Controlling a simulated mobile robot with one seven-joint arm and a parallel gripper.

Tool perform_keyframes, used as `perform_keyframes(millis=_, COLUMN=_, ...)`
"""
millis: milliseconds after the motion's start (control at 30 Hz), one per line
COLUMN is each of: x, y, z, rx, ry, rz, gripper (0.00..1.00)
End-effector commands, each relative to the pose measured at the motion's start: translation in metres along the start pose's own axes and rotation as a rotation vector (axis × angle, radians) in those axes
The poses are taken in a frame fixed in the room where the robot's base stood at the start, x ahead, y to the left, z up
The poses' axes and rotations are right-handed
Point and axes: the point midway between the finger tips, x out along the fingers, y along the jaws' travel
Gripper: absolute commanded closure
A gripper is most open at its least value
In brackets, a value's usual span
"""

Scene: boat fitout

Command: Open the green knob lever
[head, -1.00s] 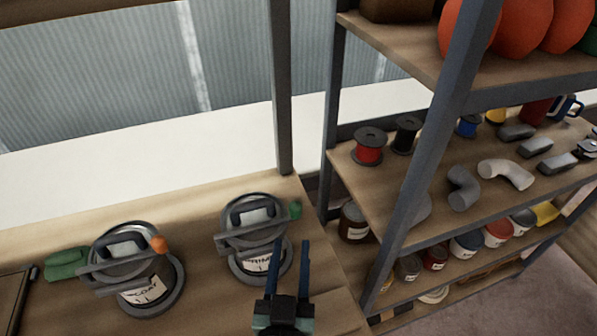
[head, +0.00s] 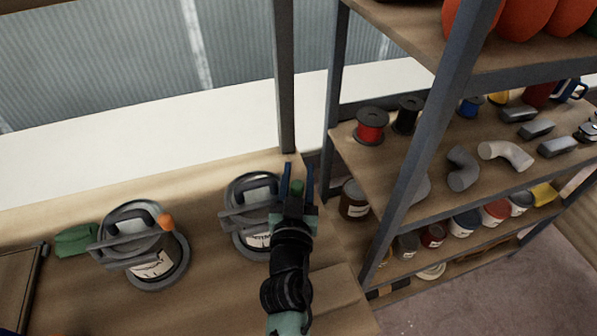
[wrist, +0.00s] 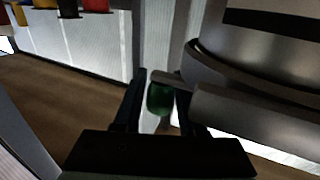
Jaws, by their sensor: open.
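The green knob (head: 297,187) is on the end of the lever of the right-hand pot, a grey lidded pot (head: 250,190) with a label, standing on the wooden bench. My gripper (head: 297,180) is at the knob, with one finger on each side of it. In the wrist view the green knob (wrist: 160,97) hangs from the end of the grey lever bar (wrist: 235,110), between my open fingers (wrist: 158,100). I cannot tell whether either finger touches it. My arm hides the right part of the pot in the head view.
A similar pot with an orange knob (head: 166,221) stands to the left, beside a green cloth-like item (head: 76,240). A metal post (head: 284,75) rises behind my gripper. Shelves (head: 400,165) with spools, pipe elbows and cans stand to the right.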

Motion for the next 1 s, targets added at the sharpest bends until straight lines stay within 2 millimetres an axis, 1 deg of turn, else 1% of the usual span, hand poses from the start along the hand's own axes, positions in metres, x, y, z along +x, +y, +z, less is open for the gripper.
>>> perform_keyframes(millis=300, x=0.0021, y=-0.0001, z=0.0001, rx=0.0, ry=0.0, rz=0.0, gripper=0.6)
perform_keyframes(millis=467, x=0.002, y=-0.0001, z=0.0, rx=0.0, ry=0.0, rz=0.0, gripper=0.88)
perform_keyframes(millis=500, x=0.0019, y=-0.0001, z=0.0001, rx=0.0, ry=0.0, rz=0.0, gripper=0.96)
perform_keyframes(millis=533, x=0.0019, y=-0.0001, z=0.0001, rx=0.0, ry=0.0, rz=0.0, gripper=1.0)
perform_keyframes(millis=1000, x=0.0018, y=-0.0001, z=0.0001, rx=0.0, ry=0.0, rz=0.0, gripper=1.0)
